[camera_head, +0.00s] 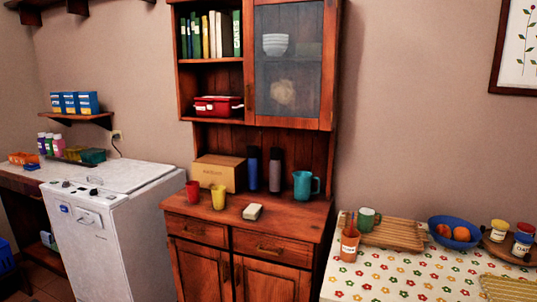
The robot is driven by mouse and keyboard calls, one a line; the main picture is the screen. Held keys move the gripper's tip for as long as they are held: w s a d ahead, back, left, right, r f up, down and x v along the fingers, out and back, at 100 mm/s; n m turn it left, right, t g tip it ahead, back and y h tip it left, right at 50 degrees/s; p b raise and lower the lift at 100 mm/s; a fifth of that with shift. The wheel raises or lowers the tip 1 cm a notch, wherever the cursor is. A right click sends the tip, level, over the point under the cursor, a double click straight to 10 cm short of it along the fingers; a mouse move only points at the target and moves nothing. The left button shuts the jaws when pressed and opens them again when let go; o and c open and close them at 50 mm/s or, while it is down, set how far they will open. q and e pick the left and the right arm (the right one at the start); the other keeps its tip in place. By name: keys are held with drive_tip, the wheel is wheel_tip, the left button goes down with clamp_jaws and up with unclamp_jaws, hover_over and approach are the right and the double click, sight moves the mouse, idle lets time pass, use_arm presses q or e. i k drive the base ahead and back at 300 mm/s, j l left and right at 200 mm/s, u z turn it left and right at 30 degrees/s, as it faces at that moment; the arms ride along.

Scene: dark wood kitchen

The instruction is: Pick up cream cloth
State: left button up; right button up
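Neither of my grippers shows in the head view.
A yellow cup (218,197) and a red cup (193,194) stand left of the cream item. A white appliance (110,220) stands left; a flowered table (400,270) stands right.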

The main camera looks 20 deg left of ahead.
sight(253, 213)
drive_tip(key=i+j, duration=0.25)
drive_tip(key=i+j+z, duration=0.15)
drive_tip(key=j, duration=0.25)
drive_tip(key=i+j, duration=0.35)
drive_tip(key=i+j+z, duration=0.15)
drive_tip(key=j, duration=0.25)
drive_tip(key=i+j, duration=0.3)
drive_tip(key=j+z, duration=0.05)
drive_tip(key=j, duration=0.05)
